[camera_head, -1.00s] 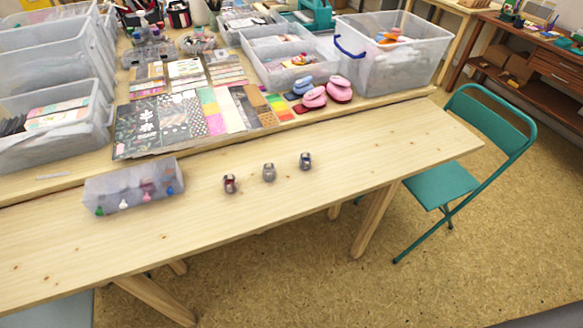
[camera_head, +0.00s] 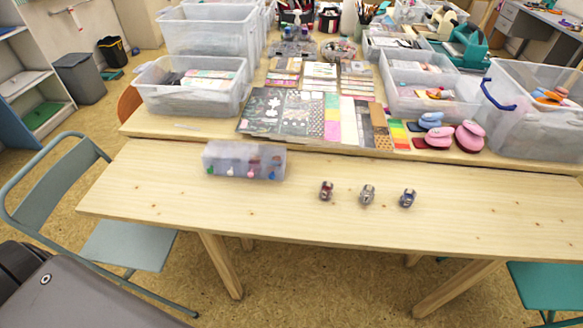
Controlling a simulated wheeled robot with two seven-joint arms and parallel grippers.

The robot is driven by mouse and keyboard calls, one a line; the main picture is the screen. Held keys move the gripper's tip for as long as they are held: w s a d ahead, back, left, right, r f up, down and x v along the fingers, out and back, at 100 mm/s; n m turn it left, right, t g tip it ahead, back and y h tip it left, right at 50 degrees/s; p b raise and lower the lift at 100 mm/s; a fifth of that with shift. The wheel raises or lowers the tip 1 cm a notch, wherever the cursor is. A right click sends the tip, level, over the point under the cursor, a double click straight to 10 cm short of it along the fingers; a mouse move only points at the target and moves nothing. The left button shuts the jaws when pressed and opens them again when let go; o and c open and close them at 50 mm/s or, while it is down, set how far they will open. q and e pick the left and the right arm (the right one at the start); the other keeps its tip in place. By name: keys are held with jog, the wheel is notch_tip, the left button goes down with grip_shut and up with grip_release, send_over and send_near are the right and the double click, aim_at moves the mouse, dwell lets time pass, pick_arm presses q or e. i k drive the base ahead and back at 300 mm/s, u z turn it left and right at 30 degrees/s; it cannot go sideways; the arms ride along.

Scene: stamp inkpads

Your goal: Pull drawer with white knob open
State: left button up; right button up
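A small translucent drawer box (camera_head: 244,153) stands on the front wooden table, left of the middle. Its front carries a row of knobs: green at the left, then the white knob (camera_head: 230,171), a pink one and a blue one at the right. The drawers appear shut. Pinkish and blue contents show faintly through the plastic. Neither of my grippers is in view.
Three small stamps (camera_head: 367,194) stand in a row right of the box. The front table (camera_head: 300,222) is otherwise clear. Behind it are patterned papers (camera_head: 285,112), clear bins (camera_head: 194,92) and pink punches (camera_head: 470,137). A grey folding chair (camera_head: 130,245) stands at the left.

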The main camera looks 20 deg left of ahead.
aim_at(231, 168)
jog(key=k, duration=0.5)
jog(key=u, duration=0.8)
jog(key=i, duration=0.75)
jog(key=z, duration=0.15)
